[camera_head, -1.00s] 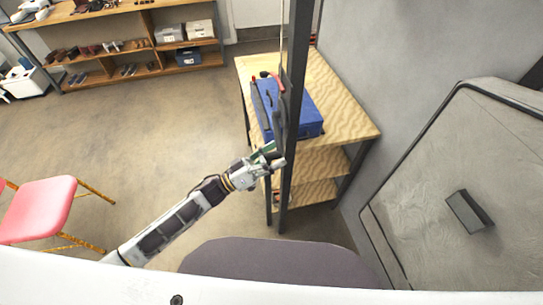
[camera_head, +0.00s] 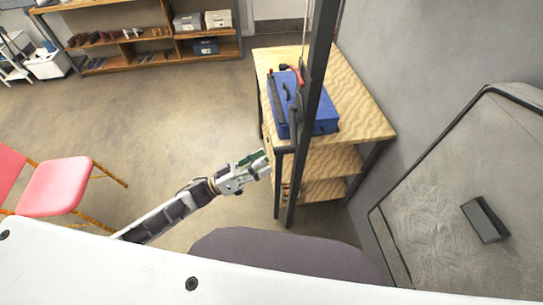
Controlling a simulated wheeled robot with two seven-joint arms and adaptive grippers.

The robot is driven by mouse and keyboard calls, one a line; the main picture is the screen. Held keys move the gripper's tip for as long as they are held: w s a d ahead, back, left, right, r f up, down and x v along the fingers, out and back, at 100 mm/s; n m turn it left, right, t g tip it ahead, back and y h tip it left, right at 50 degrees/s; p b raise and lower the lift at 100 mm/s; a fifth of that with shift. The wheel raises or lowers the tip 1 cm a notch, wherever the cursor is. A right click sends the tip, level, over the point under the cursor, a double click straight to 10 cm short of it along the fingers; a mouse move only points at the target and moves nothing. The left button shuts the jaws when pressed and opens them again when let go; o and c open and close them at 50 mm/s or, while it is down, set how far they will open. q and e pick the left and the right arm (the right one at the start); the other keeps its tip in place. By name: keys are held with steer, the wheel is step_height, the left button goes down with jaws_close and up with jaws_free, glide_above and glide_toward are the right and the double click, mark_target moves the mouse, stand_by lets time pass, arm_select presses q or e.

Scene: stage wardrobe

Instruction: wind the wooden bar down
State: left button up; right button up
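No wooden bar shows in the head view. A dark upright post (camera_head: 317,85) stands in front of the shelf unit, with a thin cable (camera_head: 304,45) running down beside it. Dark winch-like parts (camera_head: 296,112) sit on the post, with a short dark handle-like piece (camera_head: 284,150) low on its left side. My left gripper (camera_head: 267,162) is just left of that piece, its fingers apart and nothing clearly between them. I cannot tell whether it touches the piece. My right gripper is not in view.
A plywood shelf unit (camera_head: 366,108) stands behind the post with a blue case (camera_head: 325,124) on top. A pink chair (camera_head: 55,187) is at left, a grey rounded surface (camera_head: 285,258) in front, and a grey panel (camera_head: 440,190) at right. The floor between is clear.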

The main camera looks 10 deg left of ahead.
arm_select(q)
steer(key=shift+v, duration=1.6)
